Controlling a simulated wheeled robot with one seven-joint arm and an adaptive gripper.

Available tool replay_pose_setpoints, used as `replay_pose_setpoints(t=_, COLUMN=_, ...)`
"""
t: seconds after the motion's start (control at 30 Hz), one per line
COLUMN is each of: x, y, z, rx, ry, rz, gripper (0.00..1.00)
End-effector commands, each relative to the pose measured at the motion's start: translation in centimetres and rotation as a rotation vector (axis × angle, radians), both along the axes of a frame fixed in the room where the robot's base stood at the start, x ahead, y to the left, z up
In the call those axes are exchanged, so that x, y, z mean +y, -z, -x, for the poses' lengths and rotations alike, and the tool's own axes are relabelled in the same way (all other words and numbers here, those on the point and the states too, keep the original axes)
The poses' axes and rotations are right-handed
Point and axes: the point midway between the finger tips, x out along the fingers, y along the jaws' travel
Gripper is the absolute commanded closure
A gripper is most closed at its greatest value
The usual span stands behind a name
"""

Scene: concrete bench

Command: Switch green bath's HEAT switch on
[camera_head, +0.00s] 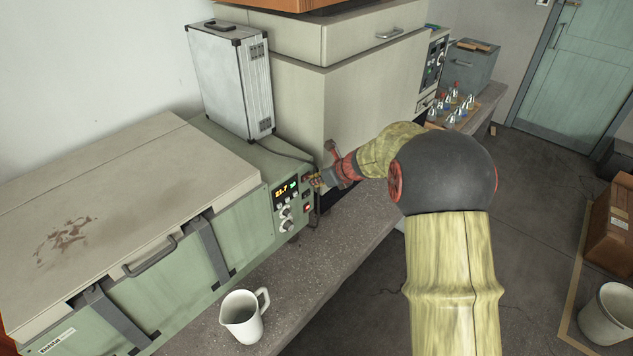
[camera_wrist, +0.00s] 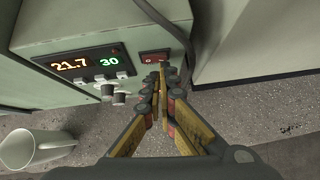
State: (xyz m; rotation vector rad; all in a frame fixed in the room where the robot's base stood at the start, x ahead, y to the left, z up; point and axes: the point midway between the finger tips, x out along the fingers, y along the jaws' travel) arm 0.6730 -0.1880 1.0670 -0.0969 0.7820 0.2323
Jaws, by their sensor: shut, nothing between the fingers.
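The green bath (camera_head: 245,215) is a long pale-green box with a beige lid, standing on the concrete bench. Its panel display (camera_wrist: 82,65) reads 21.7 in orange and 30 in green. A red rocker switch (camera_wrist: 155,57) sits right of the display in the wrist view; its label is not legible. In the head view a small red part (camera_head: 307,208) shows lower on the panel. My gripper (camera_head: 315,181) is at the panel's upper right. In the wrist view its closed fingertips (camera_wrist: 160,68) overlap the switch's lower edge; I cannot tell whether they touch it. The gripper holds nothing.
Knobs (camera_head: 286,218) sit below the display. A white jug (camera_head: 242,318) stands on the bench (camera_head: 335,235) in front of the bath. A silver case (camera_head: 232,85) stands behind the panel, with a dark cable nearby. A large beige cabinet (camera_head: 350,100) stands close behind my gripper.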

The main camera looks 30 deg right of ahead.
Motion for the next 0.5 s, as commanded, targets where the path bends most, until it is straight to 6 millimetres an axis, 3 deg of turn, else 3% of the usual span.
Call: replay_pose_setpoints(t=0.5, x=0.19, y=-0.04, z=-0.46, rx=0.000, ry=-0.061, rz=0.000, gripper=1.00)
